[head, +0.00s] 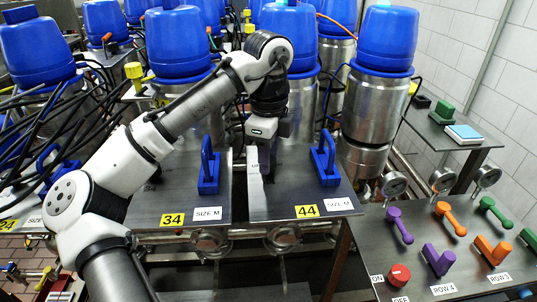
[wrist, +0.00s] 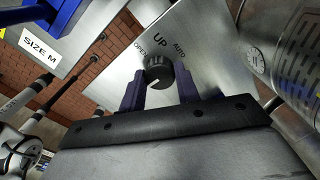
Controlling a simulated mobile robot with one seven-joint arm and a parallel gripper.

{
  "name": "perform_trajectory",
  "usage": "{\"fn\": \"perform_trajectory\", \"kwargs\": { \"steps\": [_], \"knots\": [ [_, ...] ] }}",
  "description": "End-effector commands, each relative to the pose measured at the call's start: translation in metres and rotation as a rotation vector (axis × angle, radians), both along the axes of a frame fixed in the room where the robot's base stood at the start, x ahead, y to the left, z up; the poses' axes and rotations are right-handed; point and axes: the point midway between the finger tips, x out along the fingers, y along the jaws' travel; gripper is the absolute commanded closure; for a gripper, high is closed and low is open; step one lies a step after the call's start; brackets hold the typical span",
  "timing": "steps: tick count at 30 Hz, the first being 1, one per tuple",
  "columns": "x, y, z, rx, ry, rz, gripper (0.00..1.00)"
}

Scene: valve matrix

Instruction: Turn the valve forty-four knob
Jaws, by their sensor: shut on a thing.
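The valve forty-four plate (head: 285,196) is a grey metal plate with a yellow "44" label (head: 307,211). My gripper (head: 266,165) reaches down to this plate, left of its blue handle (head: 327,160). In the wrist view the knob (wrist: 158,72) is round and dark with a pale pointer mark. It sits between my two dark fingers, which are shut on it from both sides. The words OPEN, UP and AUTO are printed around it on the plate (wrist: 205,68). In the head view the knob is hidden by my gripper.
The "34" plate with its own blue handle (head: 209,167) lies to the left. Steel cylinders with blue caps (head: 387,42) stand close behind my arm. A panel with coloured levers (head: 440,262) and a red knob (head: 400,275) is at the right, with gauges (head: 442,180) behind it.

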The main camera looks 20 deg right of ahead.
Motion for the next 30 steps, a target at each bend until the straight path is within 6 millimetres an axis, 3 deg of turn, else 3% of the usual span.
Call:
{"fn": "perform_trajectory", "kwargs": {
  "steps": [4, 5, 9, 24, 30],
  "knots": [
    [0.0003, -0.0003, 0.0010, -0.003, -0.002, 0.001, 0.91],
    [0.0004, -0.0003, 0.0010, -0.003, -0.002, 0.002, 0.64],
    [0.0002, -0.0002, 0.0007, -0.002, -0.001, 0.002, 0.46],
    [0.0001, -0.0001, 0.0001, 0.000, 0.000, 0.009, 0.46],
    [0.0002, -0.0002, 0.0001, 0.000, 0.000, 0.119, 0.46]
  ]
}}
